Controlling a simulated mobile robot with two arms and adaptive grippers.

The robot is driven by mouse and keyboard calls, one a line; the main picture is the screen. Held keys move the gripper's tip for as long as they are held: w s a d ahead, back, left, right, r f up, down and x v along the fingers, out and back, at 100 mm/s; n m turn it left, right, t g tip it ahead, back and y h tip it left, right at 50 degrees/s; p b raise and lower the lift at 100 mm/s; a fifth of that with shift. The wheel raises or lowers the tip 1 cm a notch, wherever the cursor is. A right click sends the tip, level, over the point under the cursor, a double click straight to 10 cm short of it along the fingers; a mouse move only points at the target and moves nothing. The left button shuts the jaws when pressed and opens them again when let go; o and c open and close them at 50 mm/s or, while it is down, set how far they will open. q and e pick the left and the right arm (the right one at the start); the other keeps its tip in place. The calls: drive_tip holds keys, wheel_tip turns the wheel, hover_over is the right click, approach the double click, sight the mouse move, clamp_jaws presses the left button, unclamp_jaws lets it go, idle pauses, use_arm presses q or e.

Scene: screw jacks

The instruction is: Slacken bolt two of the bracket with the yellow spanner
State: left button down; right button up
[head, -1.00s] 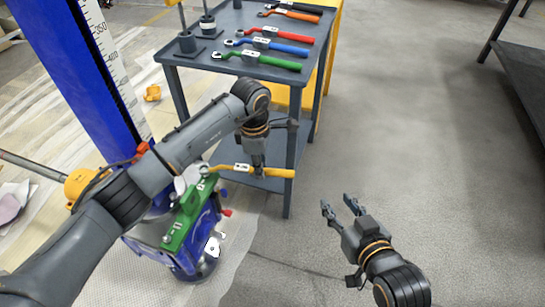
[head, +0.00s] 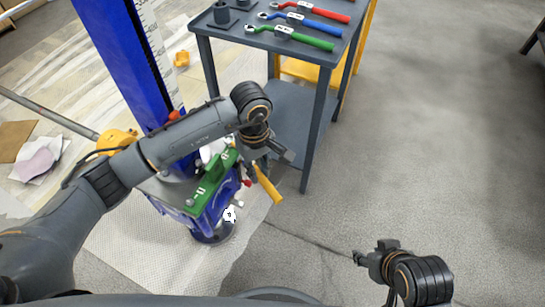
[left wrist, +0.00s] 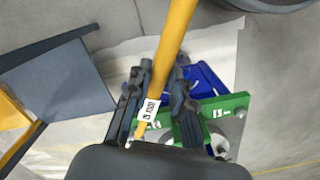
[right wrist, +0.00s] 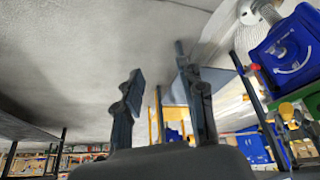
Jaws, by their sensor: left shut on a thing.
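The yellow spanner (head: 268,185) is in my left gripper (head: 262,150), beside the far end of the green bracket (head: 207,194). Its handle slants down to the right in the head view. In the left wrist view the fingers (left wrist: 160,85) close around the yellow handle (left wrist: 174,40) near a white label. The spanner's head is hidden, so I cannot tell whether it touches a bolt. The bracket (left wrist: 236,104) has white marks and sits on a blue jack base. The bolt numbers are not clear. My right gripper (right wrist: 163,95) is open and empty, away from the bracket.
A grey trolley (head: 308,130) stands behind the bracket. Red, blue (head: 300,20) and green (head: 290,37) spanners lie on its top. A blue column (head: 122,60) with a scale rises at the left.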

use_arm(q)
drive_tip(key=s+a+m+b, duration=0.3)
drive_tip(key=a+m+b, duration=0.1)
drive_tip(key=a+m, duration=0.2)
drive_tip(key=shift+s+a, duration=0.15)
drive_tip(key=shift+a, duration=0.5)
use_arm(e)
drive_tip(key=w+a+r+t+y, duration=0.1)
drive_tip(key=w+a+r+t, duration=0.1)
drive_tip(key=w+r+t, duration=0.3)
drive_tip(key=w+a+r+t+y, duration=0.2)
drive_tip(key=w+a+r+t, duration=0.1)
drive_tip(key=w+r+t, duration=0.3)
wheel_tip(320, 180, up, 2)
drive_tip(key=w, duration=0.3)
drive_tip(key=shift+a+r+n, duration=0.25)
drive_tip(key=shift+a+n, duration=0.05)
drive_tip(key=shift+r+t, duration=0.1)
drive_tip(key=shift+t, duration=0.2)
use_arm(q)
drive_tip(key=shift+s+b, duration=0.1)
drive_tip(key=shift+b, duration=0.2)
use_arm(e)
drive_tip(key=shift+w+a+r+t+y, duration=0.1)
drive_tip(key=shift+a+r+t+y, duration=0.2)
drive_tip(key=shift+r, duration=0.35)
drive_tip(key=shift+w+r+t+y, duration=0.1)
drive_tip(key=shift+r+t, duration=0.3)
drive_tip(key=shift+r, duration=0.25)
